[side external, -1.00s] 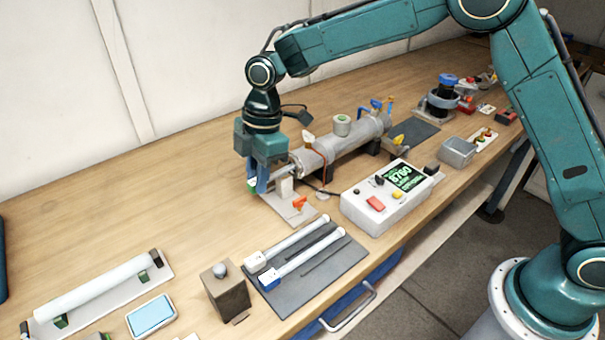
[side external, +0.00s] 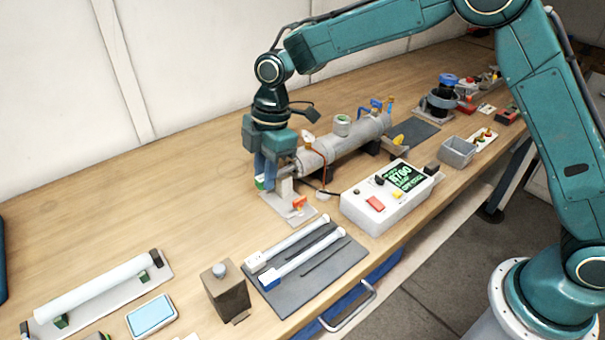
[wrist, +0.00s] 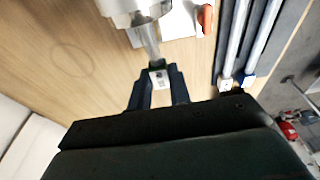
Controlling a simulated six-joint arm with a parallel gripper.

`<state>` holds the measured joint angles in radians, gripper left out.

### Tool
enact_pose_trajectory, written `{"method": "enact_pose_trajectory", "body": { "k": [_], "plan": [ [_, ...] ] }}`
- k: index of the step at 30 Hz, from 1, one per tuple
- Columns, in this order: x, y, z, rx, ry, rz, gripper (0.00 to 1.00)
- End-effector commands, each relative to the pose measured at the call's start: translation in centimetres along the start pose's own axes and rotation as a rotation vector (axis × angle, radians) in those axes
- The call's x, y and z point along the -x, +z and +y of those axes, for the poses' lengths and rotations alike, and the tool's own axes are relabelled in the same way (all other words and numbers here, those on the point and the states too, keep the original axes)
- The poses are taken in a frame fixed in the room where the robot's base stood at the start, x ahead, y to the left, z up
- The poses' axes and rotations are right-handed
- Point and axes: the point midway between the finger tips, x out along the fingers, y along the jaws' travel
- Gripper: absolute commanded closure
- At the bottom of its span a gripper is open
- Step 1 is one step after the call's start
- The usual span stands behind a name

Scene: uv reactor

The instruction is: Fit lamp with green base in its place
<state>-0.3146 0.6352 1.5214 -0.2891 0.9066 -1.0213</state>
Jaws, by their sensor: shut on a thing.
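My gripper (side external: 265,177) is shut on the lamp with the green base (side external: 260,182), low at the near-left end of the grey reactor cylinder (side external: 345,148). In the wrist view my two fingers (wrist: 159,88) clasp the lamp's base (wrist: 158,76), which shows a pale end face and a green edge. Its clear tube (wrist: 150,42) points to the reactor's end (wrist: 136,8) and appears lined up with it. The tube's far part is hidden at the reactor, so I cannot tell how deep it sits.
A light plate with an orange clip (side external: 299,203) lies under the reactor's end. Two lamps, one white-based (side external: 257,260) and one blue-based (side external: 270,279), lie on a dark mat (side external: 325,268). A control box (side external: 385,205) stands to the right.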

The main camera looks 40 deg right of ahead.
Motion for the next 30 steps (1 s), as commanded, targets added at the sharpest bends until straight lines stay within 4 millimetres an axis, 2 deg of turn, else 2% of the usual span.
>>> {"method": "enact_pose_trajectory", "body": {
  "k": [30],
  "plan": [
    [0.4,1.8,0.0,-0.001,0.001,0.0,1.0]
  ]
}}
